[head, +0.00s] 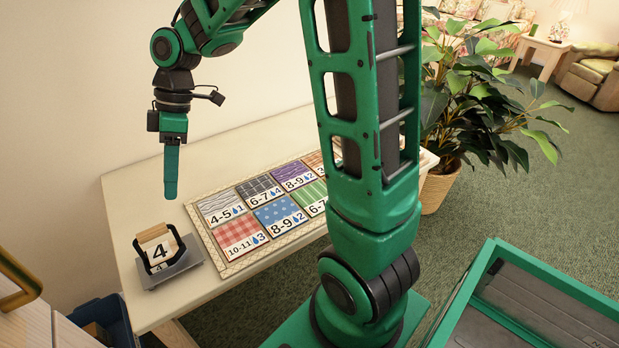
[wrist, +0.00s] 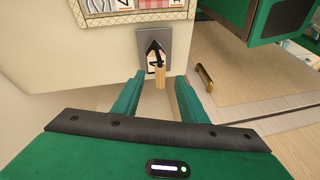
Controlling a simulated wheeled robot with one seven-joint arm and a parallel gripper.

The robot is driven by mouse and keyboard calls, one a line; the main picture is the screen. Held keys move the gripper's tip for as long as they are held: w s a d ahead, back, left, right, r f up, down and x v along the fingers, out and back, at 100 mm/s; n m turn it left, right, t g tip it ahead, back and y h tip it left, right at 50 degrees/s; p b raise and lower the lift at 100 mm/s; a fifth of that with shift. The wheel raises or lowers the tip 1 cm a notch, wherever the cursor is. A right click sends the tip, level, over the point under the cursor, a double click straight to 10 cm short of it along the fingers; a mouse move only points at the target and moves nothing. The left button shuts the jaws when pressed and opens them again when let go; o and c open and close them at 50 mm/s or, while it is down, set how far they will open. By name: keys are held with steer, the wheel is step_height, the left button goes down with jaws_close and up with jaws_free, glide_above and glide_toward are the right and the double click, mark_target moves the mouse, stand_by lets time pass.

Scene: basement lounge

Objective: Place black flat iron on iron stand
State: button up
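The black flat iron (head: 143,256) is at the near left end of the pale table, with a black frame, a light wooden handle and a white plate marked 4. It sits on a grey flat piece (head: 180,270), which may be the iron stand; I cannot tell for sure. In the wrist view the iron (wrist: 160,75) shows its wooden handle toward me, over the grey piece (wrist: 169,35). My gripper (head: 170,195) points down above the iron, apart from it. In the wrist view its fingers (wrist: 160,76) are spread and empty, with the handle appearing between them.
A patterned mat (head: 232,267) with several numbered cloth tiles lies on the table (head: 118,190) beside the iron. A blue bin (head: 105,318) stands below the table's near left end. A potted plant (head: 437,188) stands beyond the table. The wall is close behind.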

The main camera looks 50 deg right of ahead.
steer(key=s+d+m+t+h, duration=0.1)
steer(key=s+d+m+h, duration=0.3)
steer(key=s+d+m, duration=1.6)
steer(key=s+d, duration=0.2)
steer(key=s, duration=0.3)
steer(key=shift+s+d, duration=0.15)
steer(key=shift+d, duration=0.25)
steer(key=shift+f, duration=0.1)
